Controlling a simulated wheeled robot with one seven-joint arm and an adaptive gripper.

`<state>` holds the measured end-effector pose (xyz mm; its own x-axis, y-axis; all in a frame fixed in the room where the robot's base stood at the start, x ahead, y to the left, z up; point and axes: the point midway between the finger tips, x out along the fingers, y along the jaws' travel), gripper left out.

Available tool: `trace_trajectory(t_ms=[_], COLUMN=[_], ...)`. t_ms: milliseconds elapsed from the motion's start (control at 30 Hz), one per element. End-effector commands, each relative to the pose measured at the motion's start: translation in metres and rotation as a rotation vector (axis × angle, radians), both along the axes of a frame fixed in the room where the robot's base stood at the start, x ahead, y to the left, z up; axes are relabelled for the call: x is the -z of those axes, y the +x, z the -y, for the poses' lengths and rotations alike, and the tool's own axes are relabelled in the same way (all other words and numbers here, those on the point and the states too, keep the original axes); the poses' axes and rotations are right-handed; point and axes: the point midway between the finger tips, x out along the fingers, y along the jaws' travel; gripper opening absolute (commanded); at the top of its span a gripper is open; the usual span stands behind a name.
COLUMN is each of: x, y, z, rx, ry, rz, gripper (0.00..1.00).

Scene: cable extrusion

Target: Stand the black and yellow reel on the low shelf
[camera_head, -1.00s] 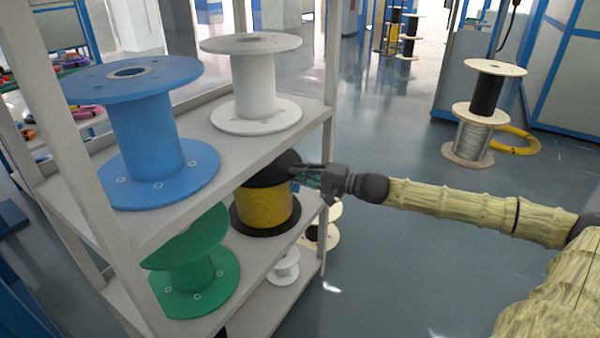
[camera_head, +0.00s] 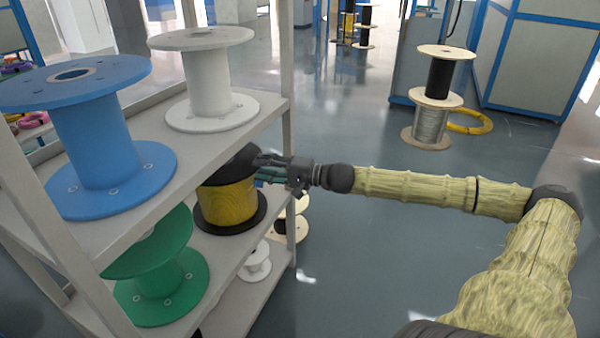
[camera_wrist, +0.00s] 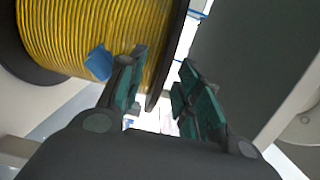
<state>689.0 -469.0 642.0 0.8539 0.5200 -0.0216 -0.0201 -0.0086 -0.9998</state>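The black and yellow reel (camera_head: 228,205) has black flanges and a yellow winding. In the head view it looks upright at the right end of the rack's middle shelf, beside the green reel (camera_head: 155,270); the upper shelf partly covers it. My gripper (camera_head: 262,170) reaches in from the right at its upper flange. In the wrist view the yellow winding (camera_wrist: 95,35) is close at the upper left. My gripper's fingers (camera_wrist: 162,95) are apart, with the black flange's edge between them and a gap on the right. The low shelf (camera_head: 238,300) shows under the middle one.
A blue reel (camera_head: 95,140) and a white reel (camera_head: 208,85) stand on the upper shelf, above my gripper. A small white reel (camera_head: 257,262) is on the low shelf. The rack's post (camera_head: 289,180) is close to my gripper. Open floor (camera_head: 370,270) lies to the right.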

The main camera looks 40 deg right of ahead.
Motion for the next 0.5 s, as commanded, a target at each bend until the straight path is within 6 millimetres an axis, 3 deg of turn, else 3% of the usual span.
trace_trajectory(t_ms=[500], x=[0.000], y=[-0.014], z=[0.008], rx=[0.000], ry=[-0.002], rz=[-0.001], gripper=[0.34])
